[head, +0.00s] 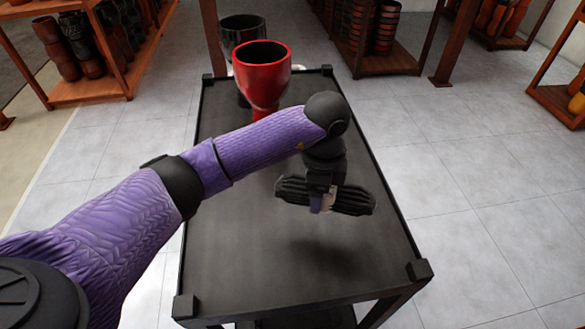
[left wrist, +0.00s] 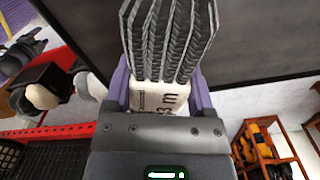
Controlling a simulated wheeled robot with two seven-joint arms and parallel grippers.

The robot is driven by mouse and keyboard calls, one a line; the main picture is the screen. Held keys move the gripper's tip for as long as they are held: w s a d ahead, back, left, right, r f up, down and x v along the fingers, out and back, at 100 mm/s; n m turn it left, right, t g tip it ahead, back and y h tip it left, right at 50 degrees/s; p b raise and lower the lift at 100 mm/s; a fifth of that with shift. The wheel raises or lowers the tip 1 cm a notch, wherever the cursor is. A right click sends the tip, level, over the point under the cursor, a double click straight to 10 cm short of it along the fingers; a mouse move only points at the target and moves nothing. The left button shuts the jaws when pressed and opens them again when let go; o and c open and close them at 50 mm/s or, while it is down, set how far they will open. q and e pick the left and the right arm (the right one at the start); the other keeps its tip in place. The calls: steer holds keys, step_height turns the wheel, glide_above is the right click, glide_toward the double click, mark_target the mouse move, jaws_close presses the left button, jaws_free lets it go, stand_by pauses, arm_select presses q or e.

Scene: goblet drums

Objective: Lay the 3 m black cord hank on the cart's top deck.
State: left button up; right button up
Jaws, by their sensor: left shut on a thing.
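The black cord hank (head: 352,202) is a bundle of braided black strands with a white band marked "3 m" (left wrist: 160,98). My left gripper (head: 322,201) is shut on it at the band. The strands also show above the fingers in the left wrist view (left wrist: 172,40). The hank is held above the cart's black top deck (head: 240,255), over its right half, with a shadow on the deck below it. My right gripper is in neither view.
A red goblet drum (head: 262,72) stands at the far end of the deck, with a dark drum (head: 243,33) behind it. Raised black corner caps (head: 419,270) mark the deck's corners. The near and middle deck is clear. Wooden shelves with drums (head: 92,50) stand beyond.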

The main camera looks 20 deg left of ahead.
mark_target(314, 226)
arm_select(q)
step_height(314, 226, down, 9)
steer(key=shift+b, duration=1.25)
steer(key=shift+f, duration=0.2)
steer(key=o, duration=1.2)
step_height(314, 226, up, 12)
steer(key=p, duration=0.3)
steer(key=shift+p, duration=0.3)
steer(key=shift+r, duration=0.2)
